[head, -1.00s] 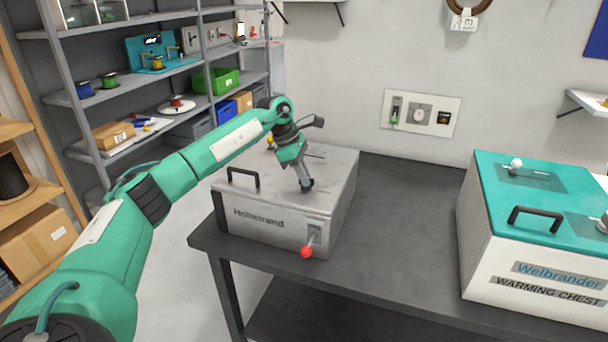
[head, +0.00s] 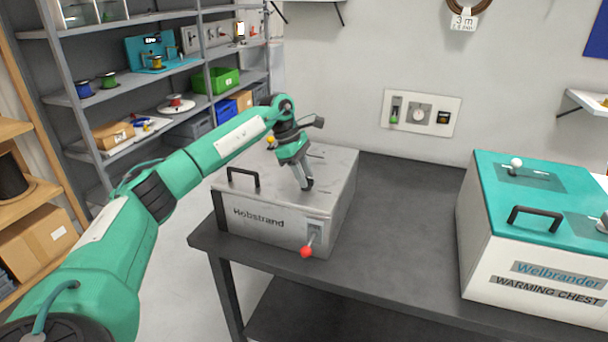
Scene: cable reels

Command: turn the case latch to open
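The grey metal case (head: 262,217), marked "Hobstrand", stands on the dark table at the left. Its latch (head: 311,242) is on the front face near the right corner, a lever with a red knob at its lower end that points down and slightly left. My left gripper (head: 307,185) is above the case lid, pointing down, behind and above the latch and apart from it. Its fingers look close together, but I cannot tell whether they are open or shut. My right gripper is not in view.
A black handle (head: 243,178) rises from the case lid at left. A white chest with a teal lid (head: 543,188), marked "Welbrander Warming Chest", stands at right. The dark table (head: 400,225) between them is clear. A shelf unit (head: 150,95) stands at back left.

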